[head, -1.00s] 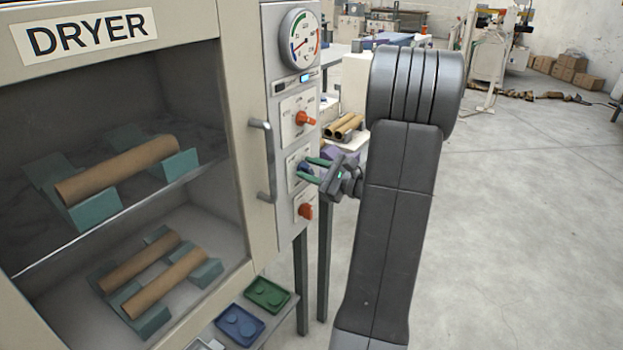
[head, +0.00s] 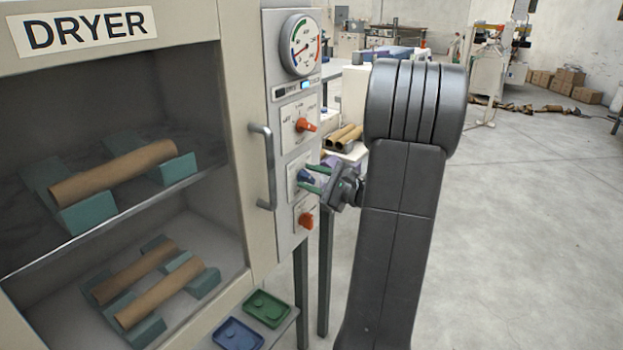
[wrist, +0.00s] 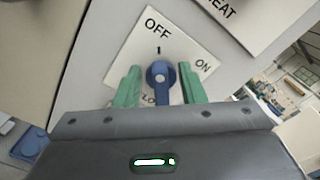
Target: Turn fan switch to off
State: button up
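The fan switch is a blue knob (wrist: 160,84) on a white plate (wrist: 118,66) marked OFF, ON and LO. In the wrist view its long bar lies nearly in line with the tick under OFF; which end is the pointer I cannot tell. The knob also shows in the head view (head: 305,176), on the dryer's control panel. My gripper (wrist: 159,84) has its green fingers on either side of the knob, with small gaps visible. It is open around the knob. The gripper also shows in the head view (head: 317,178).
An orange knob (head: 305,126) sits above the fan switch and another orange knob (head: 306,220) below it. A dial gauge (head: 301,45) is at the panel's top. The dryer's door handle (head: 263,165) stands out left of the panel. Open floor lies to the right.

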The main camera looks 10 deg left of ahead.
jog(key=v, duration=1.3)
jog(key=shift+d, duration=0.4)
jog(key=shift+s, duration=0.1)
jog(key=x, duration=1.4)
jog(key=shift+a, duration=0.1)
